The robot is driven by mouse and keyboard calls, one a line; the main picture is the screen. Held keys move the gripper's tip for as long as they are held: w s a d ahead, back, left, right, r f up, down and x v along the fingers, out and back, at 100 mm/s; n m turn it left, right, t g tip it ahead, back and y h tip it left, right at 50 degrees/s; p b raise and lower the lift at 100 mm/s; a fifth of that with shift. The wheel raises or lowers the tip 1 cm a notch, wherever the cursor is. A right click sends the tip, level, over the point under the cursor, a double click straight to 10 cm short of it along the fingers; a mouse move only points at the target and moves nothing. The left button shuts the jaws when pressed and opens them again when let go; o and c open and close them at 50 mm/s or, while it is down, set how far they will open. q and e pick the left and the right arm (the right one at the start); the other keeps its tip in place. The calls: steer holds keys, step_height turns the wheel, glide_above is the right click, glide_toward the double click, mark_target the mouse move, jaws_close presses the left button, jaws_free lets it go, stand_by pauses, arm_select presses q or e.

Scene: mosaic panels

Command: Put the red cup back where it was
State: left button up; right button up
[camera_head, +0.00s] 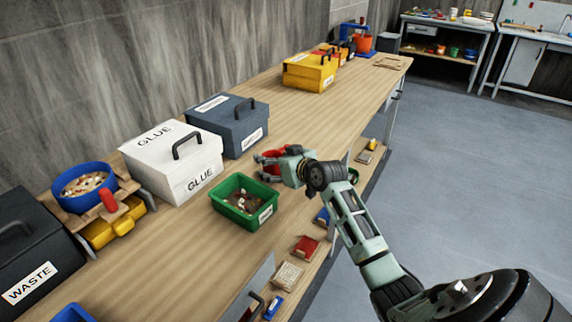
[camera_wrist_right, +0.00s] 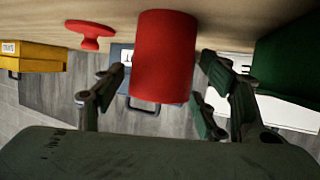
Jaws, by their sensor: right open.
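The red cup (camera_head: 267,157) is on the wooden bench, beyond the green tray, partly hidden by my right gripper (camera_head: 278,164). In the right wrist view, where the picture is upside down, the red cup (camera_wrist_right: 165,50) is a plain cylinder with its base at the bench top. It stands between the two spread fingers of my right gripper (camera_wrist_right: 163,75). The fingers are open on either side of it, with gaps showing. Whether either finger touches it is hard to tell. My left gripper is not in view.
A green tray (camera_head: 228,215) with small pieces stands close to the gripper. White GLUE box (camera_head: 165,165) and blue-grey box (camera_head: 232,135) stand behind. A small red knobbed object (camera_wrist_right: 91,33) is near the cup. The bench (camera_head: 330,105) is clear toward the yellow box (camera_head: 300,78).

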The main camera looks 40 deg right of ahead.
steer(key=v, duration=1.1)
steer(key=shift+b, duration=0.45)
steer(key=shift+s, duration=0.1)
